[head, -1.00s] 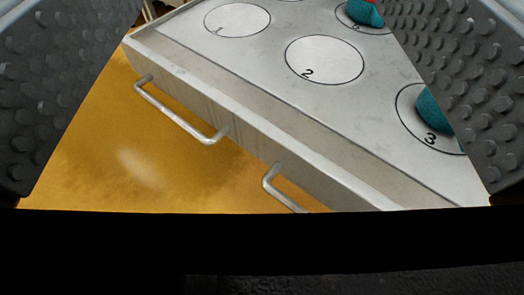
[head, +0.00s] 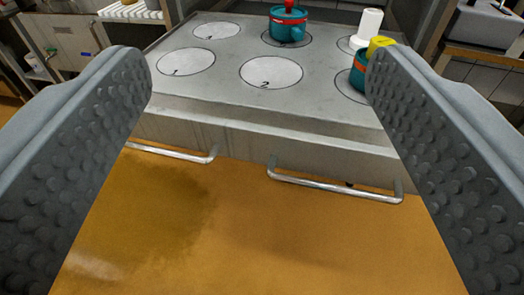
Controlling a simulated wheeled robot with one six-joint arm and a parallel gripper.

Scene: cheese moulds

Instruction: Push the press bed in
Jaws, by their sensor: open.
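The press bed (head: 205,110) is a grey metal slab with numbered white circles on top, ahead of me in the head view. Its front face carries two metal bar handles, a left one (head: 180,155) and a right one (head: 335,190). My gripper (head: 255,80) is wide open, one studded finger at each side of the picture, with nothing between the fingers. The fingers appear in front of the bed's front edge; whether they touch it I cannot tell. The left finger hides the left handle's outer end.
A teal mould with a red band and knob (head: 289,22) stands on a back circle. Another teal mould with a yellow top (head: 358,76) is partly behind the right finger. A white spool-shaped piece (head: 368,28) stands behind it. The yellow-brown floor (head: 250,245) before the bed is clear.

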